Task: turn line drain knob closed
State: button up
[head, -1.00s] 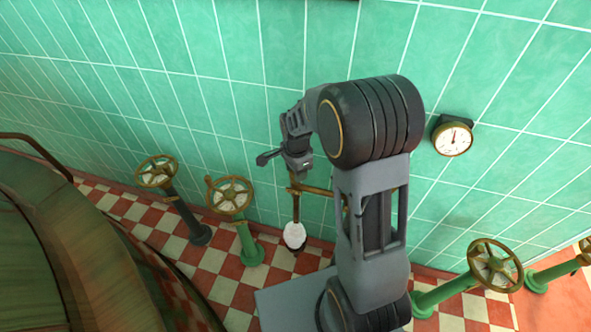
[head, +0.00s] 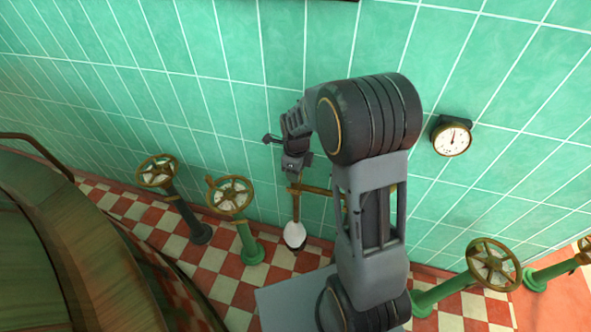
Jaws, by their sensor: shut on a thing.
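My gripper (head: 295,168) is pointed down at the top of a thin brass drain pipe (head: 296,208), close to the green tiled wall. It is shut on the line drain knob, which my fingers and wrist hide. The knob's angle cannot be seen. A brass line (head: 317,190) runs sideways from the drain pipe and passes behind my arm. A white cup-like vessel (head: 295,236) sits below the lower end of the drain pipe.
Two handwheel valves, one dark-stemmed (head: 158,171) and one green-stemmed (head: 230,195), stand to the left. Another green valve (head: 494,264) stands right. A round gauge (head: 452,139) hangs on the wall. A large copper kettle (head: 60,250) fills the lower left.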

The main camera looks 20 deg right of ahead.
jog(key=shift+w+r+m, duration=0.1)
jog(key=shift+m, duration=0.9)
jog(key=o, duration=0.9)
jog(key=shift+o, duration=0.2)
notch_tip(320, 180, up, 14)
jog(key=p, duration=0.1)
